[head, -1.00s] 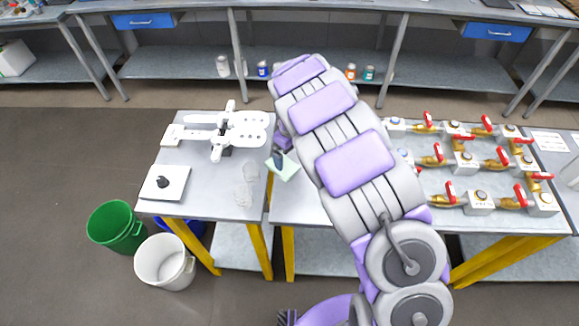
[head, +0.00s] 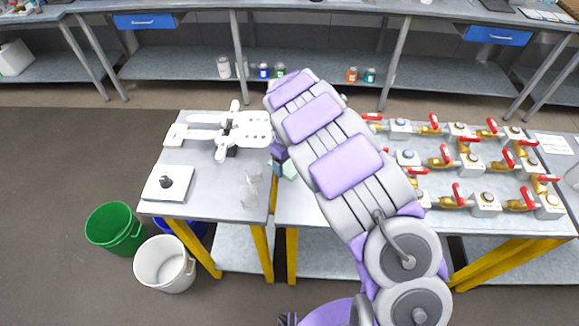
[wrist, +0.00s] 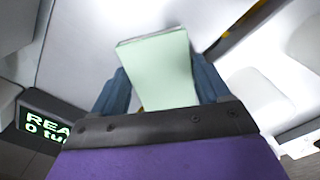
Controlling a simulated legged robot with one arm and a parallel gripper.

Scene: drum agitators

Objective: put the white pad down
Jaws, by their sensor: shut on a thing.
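My gripper (head: 278,167) is shut on a thin, pale greenish-white pad (head: 290,169), near the gap between the two tables. In the wrist view the pad (wrist: 160,65) sits between the blue fingers of my gripper (wrist: 160,82), its flat face toward the camera. In the head view my arm hides part of the pad. I cannot tell whether the pad touches the surface below it.
The left table (head: 205,200) holds a white plate with a black knob (head: 167,182), a white bladed device (head: 230,132) and clear glassware (head: 251,185). Valves with red handles (head: 485,200) fill the right table. Green (head: 115,228) and white (head: 165,262) buckets stand on the floor. The wrist view shows a lettered display (wrist: 45,125).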

